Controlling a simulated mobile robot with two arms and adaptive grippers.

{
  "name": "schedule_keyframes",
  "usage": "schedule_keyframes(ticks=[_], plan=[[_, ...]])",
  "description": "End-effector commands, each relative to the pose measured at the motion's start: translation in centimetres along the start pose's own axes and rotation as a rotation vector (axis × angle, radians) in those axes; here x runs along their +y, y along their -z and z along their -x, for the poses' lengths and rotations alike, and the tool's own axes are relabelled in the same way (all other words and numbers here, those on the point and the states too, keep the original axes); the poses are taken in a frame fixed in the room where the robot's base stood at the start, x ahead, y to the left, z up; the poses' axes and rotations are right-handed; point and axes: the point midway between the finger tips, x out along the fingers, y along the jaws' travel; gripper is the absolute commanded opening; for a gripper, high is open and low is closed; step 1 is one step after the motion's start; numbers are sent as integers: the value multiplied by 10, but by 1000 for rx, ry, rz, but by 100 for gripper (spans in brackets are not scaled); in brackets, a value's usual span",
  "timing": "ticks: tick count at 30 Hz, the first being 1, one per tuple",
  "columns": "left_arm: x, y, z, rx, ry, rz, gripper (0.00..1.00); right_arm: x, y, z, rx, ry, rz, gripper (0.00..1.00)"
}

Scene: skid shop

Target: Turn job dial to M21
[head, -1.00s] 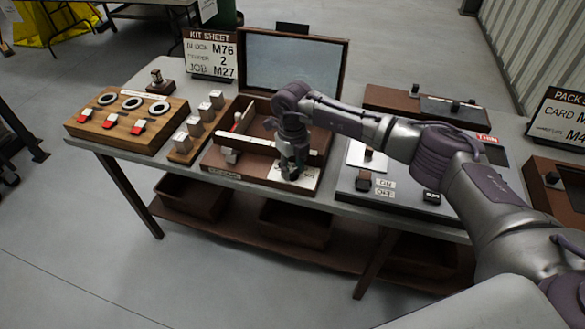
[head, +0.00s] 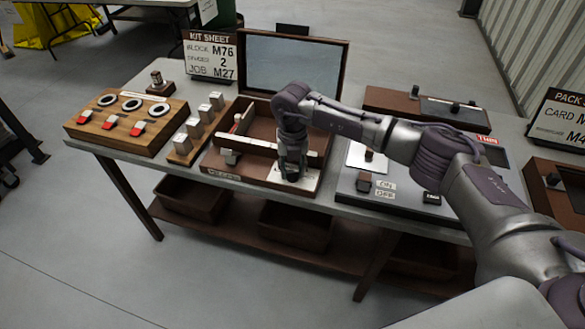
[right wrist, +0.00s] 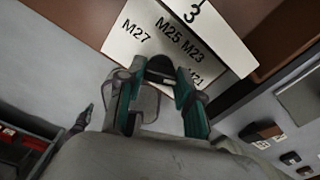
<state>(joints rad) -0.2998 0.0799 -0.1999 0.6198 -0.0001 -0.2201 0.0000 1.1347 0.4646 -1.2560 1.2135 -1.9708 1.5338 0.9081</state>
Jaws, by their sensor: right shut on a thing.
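The job dial's pale plate (right wrist: 140,45) shows in the right wrist view with the marks M27, M25, M23 and M21, the last partly covered by a finger. The dark job dial knob (right wrist: 160,68) sits between the fingers of my right gripper (right wrist: 158,82), which is shut on it. Its pointing direction is hard to tell. In the head view my right gripper (head: 291,174) reaches down onto the plate (head: 309,185) at the front right of the brown kit box (head: 235,182). My left gripper is not in view.
The kit sheet (head: 211,57) reads BLOCK M76, DIVIDER 2, JOB M27. A wooden board (head: 88,133) with rings and red-marked pieces and a row of metal blocks (head: 193,127) stand left. An ON/OFF panel (head: 400,207) is close on the right. The box lid (head: 292,65) stands open behind.

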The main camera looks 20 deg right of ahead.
Motion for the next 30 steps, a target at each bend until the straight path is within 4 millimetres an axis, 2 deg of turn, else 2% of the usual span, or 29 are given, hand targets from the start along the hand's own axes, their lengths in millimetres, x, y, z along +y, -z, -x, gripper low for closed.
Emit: schedule_keyframes(ticks=[10,11,15,25,30], plan=[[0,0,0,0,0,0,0,0,-1,2,-3,-2,-7,0],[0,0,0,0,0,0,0,0,-1,2,-3,-2,-7,38],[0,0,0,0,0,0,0,0,-1,1,-3,-1,-6,60],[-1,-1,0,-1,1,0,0,0,-1,3,-1,-1,-4,60],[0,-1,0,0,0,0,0,0,-1,24,-5,-2,-3,60]])
